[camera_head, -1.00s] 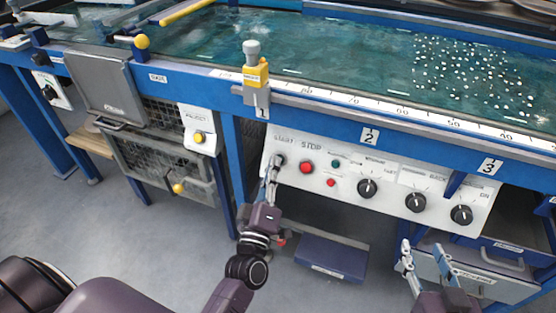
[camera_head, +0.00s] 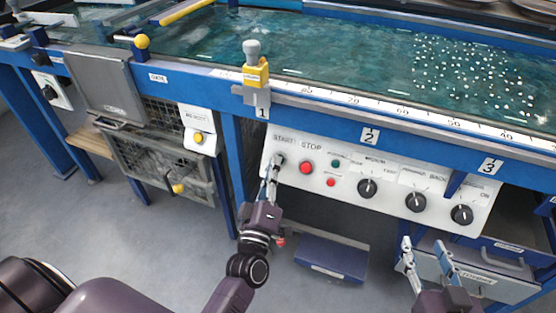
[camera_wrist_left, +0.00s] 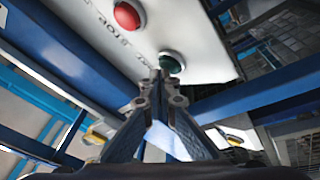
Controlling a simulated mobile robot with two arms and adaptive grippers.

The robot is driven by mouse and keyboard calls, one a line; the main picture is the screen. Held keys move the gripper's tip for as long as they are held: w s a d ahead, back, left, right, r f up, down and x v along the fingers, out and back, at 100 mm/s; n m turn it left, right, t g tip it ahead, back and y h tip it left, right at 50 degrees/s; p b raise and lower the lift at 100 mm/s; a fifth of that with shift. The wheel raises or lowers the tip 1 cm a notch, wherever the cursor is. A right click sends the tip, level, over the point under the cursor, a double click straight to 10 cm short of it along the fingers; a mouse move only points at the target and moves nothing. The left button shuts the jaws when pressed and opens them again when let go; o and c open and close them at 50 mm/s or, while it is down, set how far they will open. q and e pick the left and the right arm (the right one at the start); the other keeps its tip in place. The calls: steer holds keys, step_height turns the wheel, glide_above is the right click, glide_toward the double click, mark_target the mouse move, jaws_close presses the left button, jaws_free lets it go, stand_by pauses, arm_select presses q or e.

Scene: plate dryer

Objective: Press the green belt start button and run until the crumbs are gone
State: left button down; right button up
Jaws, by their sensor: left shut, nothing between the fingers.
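The green start button (camera_wrist_left: 172,63) shows in the left wrist view, beside the red stop button (camera_wrist_left: 128,14). In the head view it is mostly hidden behind my left fingertips, under the START label; the stop button (camera_head: 306,168) is just right of it. My left gripper (camera_head: 274,164) is shut and empty, its tips at the start button. In the wrist view the tips (camera_wrist_left: 158,82) overlap the button's edge; I cannot tell whether they press it. White crumbs (camera_head: 470,72) lie scattered on the green belt (camera_head: 330,45) at the right. My right gripper (camera_head: 424,244) is open and empty.
The white control panel (camera_head: 345,190) also carries small green and red buttons and black knobs (camera_head: 367,188). A yellow-grey clamp (camera_head: 255,75) stands on the ruler rail above it. A blue box (camera_head: 331,258) is below, and a drawer (camera_head: 480,272) is behind my right gripper.

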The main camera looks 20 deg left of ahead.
arm_select(q)
steer(key=shift+w+f, duration=0.15)
steer(key=shift+w, duration=0.05)
arm_select(e)
steer(key=shift+w+a+r, duration=0.1)
steer(key=shift+w+r, duration=0.05)
steer(key=shift+r, duration=0.25)
stand_by(0.3)
arm_select(q)
steer(key=shift+s+r, duration=0.2)
steer(key=shift+s, duration=0.05)
steer(key=shift+s+r+p, duration=0.2)
steer(key=shift+s+p, duration=0.15)
steer(key=shift+p, duration=0.2)
steer(key=shift+s, duration=0.15)
arm_select(e)
steer(key=s+d+f+g+h, duration=0.1)
steer(key=s+d+f+g, duration=0.1)
steer(key=f, duration=0.4)
steer(key=shift+s+f+g, duration=0.4)
steer(key=shift+s+g, duration=0.3)
steer(key=shift+s, duration=0.5)
